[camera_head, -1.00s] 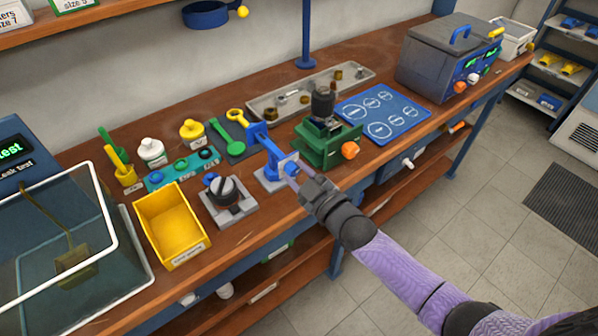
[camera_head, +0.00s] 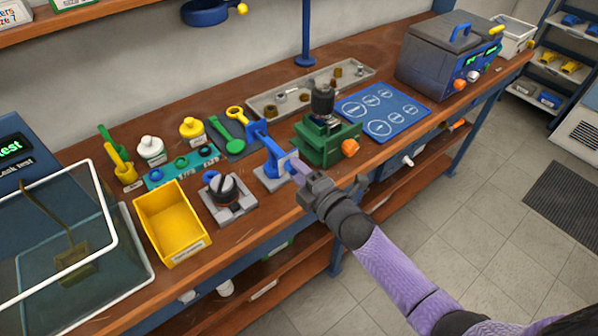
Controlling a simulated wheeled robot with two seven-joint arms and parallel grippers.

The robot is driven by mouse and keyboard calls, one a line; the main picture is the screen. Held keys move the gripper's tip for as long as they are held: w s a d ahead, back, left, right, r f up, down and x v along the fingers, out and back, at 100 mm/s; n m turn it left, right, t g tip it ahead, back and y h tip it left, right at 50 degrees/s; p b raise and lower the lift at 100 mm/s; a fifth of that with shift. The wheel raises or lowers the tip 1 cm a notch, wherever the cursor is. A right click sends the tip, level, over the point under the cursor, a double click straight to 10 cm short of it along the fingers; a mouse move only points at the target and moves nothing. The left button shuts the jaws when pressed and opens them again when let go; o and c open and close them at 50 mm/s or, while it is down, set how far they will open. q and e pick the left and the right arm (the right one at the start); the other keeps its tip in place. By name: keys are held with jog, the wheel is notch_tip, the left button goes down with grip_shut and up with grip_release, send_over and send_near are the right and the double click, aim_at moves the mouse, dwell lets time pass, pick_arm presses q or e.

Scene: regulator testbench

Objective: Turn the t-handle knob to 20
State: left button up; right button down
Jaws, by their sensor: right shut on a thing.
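A blue stand (camera_head: 270,150) with a light grey plate on its front side stands near the front edge of the bench. My right gripper (camera_head: 300,174) reaches in from the lower right, with its fingertips at that plate. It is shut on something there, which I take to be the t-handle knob. The fingers and wrist hide the knob, and I cannot read any scale or the number it points to. My left gripper is not in view.
A green vise-like fixture (camera_head: 325,142) with an orange knob stands close to the right of the blue stand. A grey block with a black regulator (camera_head: 222,190) and a yellow bin (camera_head: 171,222) are to the left. The floor in front is clear.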

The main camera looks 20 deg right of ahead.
jog(key=n, duration=0.3)
jog(key=shift+b, duration=0.3)
jog(key=shift+n, duration=0.3)
jog(key=shift+c, duration=2.3)
grip_release()
jog(key=shift+o, duration=0.7)
